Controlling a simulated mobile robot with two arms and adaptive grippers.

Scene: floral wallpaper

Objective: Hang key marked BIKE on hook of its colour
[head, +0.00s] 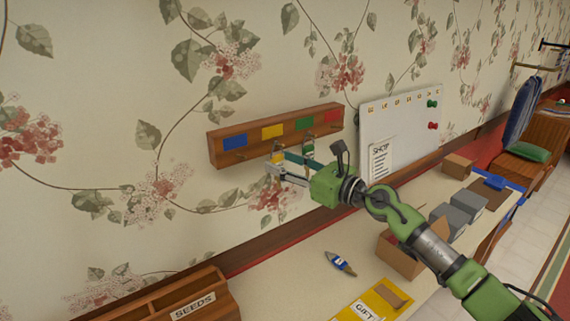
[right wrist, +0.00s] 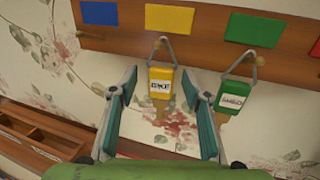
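The yellow key tag (right wrist: 161,92), whose blurred label seems to read BIKE, hangs by its loop from the hook under the yellow patch (right wrist: 169,19) of the wooden rack (head: 222,158). My right gripper (right wrist: 159,84) is open, with one finger on each side of the tag and a visible gap to both. In the head view the right gripper (head: 275,170) is at the rack, under the yellow patch (head: 273,131). My left gripper is not in view.
A green key tag (right wrist: 233,95) hangs under the green patch, close to my right finger. Blue and red patches mark the rack's ends. Below are a desk (head: 285,270), a SEEDS box (head: 190,300) and a cardboard box (head: 398,255). A whiteboard (head: 400,125) stands right of the rack.

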